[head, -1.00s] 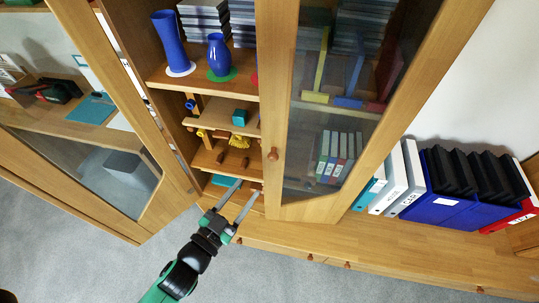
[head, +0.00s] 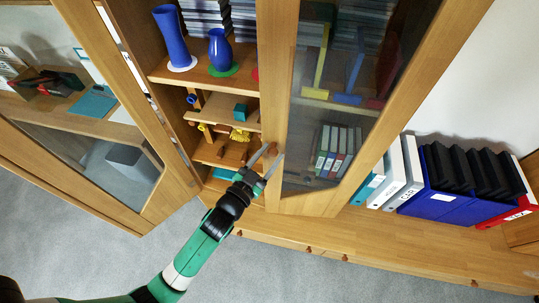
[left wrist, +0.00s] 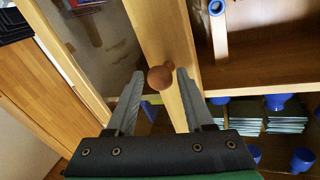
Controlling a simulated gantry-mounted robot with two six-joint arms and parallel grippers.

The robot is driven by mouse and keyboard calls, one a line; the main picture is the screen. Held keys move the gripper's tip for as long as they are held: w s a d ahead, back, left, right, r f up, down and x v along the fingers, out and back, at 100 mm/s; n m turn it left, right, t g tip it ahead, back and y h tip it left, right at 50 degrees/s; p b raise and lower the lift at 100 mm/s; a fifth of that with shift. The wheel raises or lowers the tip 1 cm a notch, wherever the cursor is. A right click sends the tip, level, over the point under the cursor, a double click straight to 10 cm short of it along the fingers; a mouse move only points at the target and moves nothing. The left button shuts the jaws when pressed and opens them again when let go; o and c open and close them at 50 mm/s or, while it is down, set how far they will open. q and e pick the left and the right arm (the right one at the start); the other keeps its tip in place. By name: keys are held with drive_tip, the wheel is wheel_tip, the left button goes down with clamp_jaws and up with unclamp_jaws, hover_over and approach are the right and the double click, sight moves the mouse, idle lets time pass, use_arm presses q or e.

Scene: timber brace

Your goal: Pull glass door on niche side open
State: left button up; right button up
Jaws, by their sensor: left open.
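The glass door (head: 283,90) with a light wood frame stands right of the open shelf compartment. Its round wooden knob sits on the frame's left edge and shows clearly in the left wrist view (left wrist: 160,77). My left gripper (head: 271,153) is open at the knob, which it partly hides in the head view. In the left wrist view its two fingers (left wrist: 159,80) stand on either side of the knob, with gaps visible. I cannot tell how deep the knob lies between them. My right gripper is in neither view.
Another glass door (head: 120,90) stands at the left. The open compartment holds a blue vase (head: 219,52) and small items on shelves. Binders (head: 403,172) stand on the ledge at the right. Grey floor (head: 270,270) is free in front.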

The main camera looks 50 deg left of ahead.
use_arm(q)
clamp_jaws()
idle(1.3)
